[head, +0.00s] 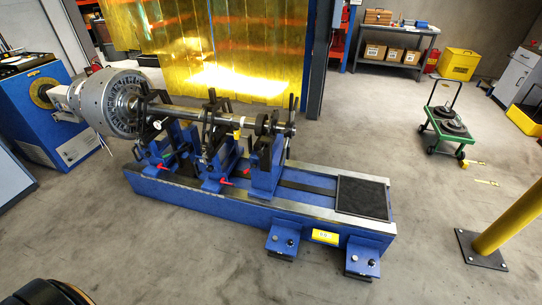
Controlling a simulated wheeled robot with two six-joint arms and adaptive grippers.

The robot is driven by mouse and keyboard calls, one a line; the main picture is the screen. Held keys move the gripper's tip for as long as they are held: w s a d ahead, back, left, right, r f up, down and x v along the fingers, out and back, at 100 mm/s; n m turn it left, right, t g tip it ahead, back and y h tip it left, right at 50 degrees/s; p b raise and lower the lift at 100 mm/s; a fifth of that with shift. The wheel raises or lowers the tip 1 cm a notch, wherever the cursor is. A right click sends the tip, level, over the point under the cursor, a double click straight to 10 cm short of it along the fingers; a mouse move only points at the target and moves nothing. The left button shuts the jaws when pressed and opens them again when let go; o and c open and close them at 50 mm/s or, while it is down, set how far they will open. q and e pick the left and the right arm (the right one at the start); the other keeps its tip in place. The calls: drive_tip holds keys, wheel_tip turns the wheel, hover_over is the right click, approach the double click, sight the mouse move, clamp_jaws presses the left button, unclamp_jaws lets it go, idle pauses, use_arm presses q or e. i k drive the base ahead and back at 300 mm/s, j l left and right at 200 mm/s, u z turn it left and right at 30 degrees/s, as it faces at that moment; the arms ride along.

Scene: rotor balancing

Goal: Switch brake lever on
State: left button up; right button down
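A blue balancing machine (215,205) carries a horizontal shaft (195,114) with a large grey slotted drum (112,103) at its left end. Small red-tipped levers show low on its blue supports, one at the left support (163,169) and one near the middle support (226,182). Two small blue boxes with dark knobs, a left one (283,240) and a right one (362,258), stand at the machine's front edge. I cannot tell which part is the brake lever, nor its position. Neither of my grippers is in view.
A black mat (362,197) lies on the bed's right end. A yellow post (508,220) stands at the right. A green cart (447,130) is behind it. A yellow curtain (220,45) hangs behind the machine.

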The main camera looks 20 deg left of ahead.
sight(253, 165)
drive_tip(key=i+l+u, duration=0.15)
drive_tip(key=i+u, duration=0.25)
drive_tip(key=i+l+u, duration=0.35)
drive_tip(key=i, duration=0.2)
